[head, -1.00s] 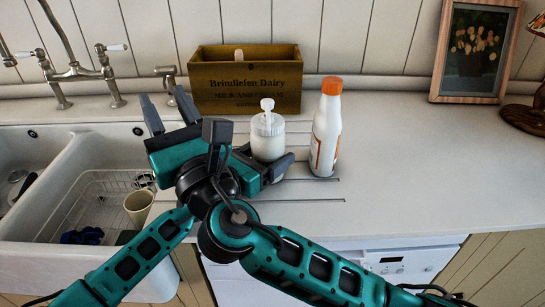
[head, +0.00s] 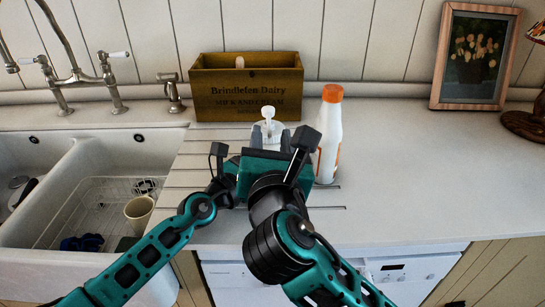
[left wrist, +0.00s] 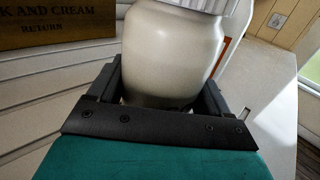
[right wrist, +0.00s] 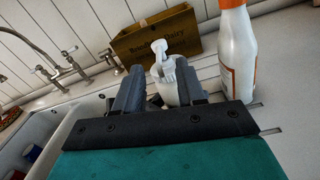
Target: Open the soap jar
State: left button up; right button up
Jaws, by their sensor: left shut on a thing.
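The soap jar is white with a clear-looking lid (head: 262,131) and a white pump on top. It stands upright on the counter. In the left wrist view the jar body (left wrist: 172,60) fills the space between my left gripper's fingers (left wrist: 165,95), which are shut on it. In the head view my right gripper (head: 270,142) hides most of the jar and the left gripper. My right gripper is open, its fingers apart and pointing towards the lid. In the right wrist view the pump (right wrist: 161,52) shows between and beyond its fingertips.
A white bottle with an orange cap (head: 329,130) stands close on the jar's right. A wooden dairy box (head: 246,95) is behind it. The sink (head: 100,165) with a rack and cup (head: 139,212) lies left. The counter (head: 430,170) is clear to the right.

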aim_at(270, 122)
jog(key=shift+w+a, duration=0.1)
jog(key=shift+w, duration=2.7)
jog(key=shift+c, duration=0.2)
grip_shut()
jog(key=shift+r, duration=1.15)
jog(key=shift+r, duration=2)
pick_arm(q)
jog(key=o, duration=1.4)
